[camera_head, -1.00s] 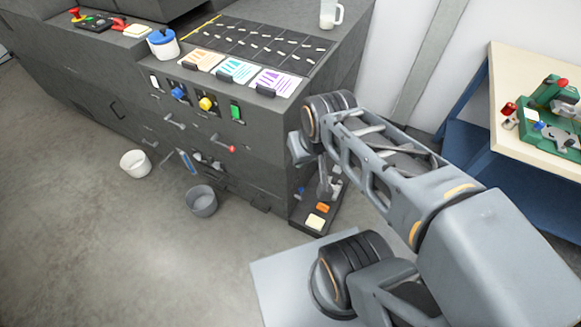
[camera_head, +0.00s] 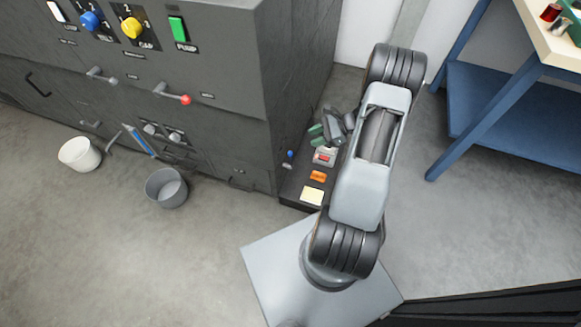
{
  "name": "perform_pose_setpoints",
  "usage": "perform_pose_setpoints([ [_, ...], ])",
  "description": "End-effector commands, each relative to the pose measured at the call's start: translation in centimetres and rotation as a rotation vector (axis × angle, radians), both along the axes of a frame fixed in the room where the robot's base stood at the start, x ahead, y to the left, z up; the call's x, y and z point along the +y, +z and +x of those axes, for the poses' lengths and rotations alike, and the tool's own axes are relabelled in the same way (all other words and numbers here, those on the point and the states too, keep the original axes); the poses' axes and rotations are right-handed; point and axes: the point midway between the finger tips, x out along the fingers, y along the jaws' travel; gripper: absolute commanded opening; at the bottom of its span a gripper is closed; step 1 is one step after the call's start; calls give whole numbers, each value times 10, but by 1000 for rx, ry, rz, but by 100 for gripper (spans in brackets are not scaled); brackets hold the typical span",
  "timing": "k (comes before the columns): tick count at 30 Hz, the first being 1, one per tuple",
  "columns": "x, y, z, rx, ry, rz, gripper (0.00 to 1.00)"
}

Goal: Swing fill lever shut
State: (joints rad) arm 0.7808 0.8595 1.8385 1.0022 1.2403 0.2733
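The grey machine front carries several small levers, and their labels are too small to read, so I cannot tell which one is the fill lever. A grey lever (camera_head: 101,75) sticks out at the upper left. To its right is a lever with a red knob (camera_head: 185,99). Lower down is another small grey handle (camera_head: 91,124). My gripper (camera_head: 318,133) is right of the machine's corner, above a low dark ledge, apart from these levers.
Blue (camera_head: 91,21) and yellow (camera_head: 131,28) knobs and a green switch (camera_head: 178,29) sit above the levers. A white bucket (camera_head: 79,154) and grey bucket (camera_head: 167,188) stand on the floor. The ledge holds an orange block (camera_head: 317,176). A blue-framed bench (camera_head: 500,105) is at right.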

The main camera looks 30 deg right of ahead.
Motion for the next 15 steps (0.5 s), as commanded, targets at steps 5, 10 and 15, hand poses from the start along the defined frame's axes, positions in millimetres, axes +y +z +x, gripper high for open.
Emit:
perform_pose_setpoints([
  [5,-25,-78,-6,43,-179,133,38],
  [10,-32,-104,-7,56,-254,187,38],
  [15,-19,-116,2,60,-265,198,38],
])
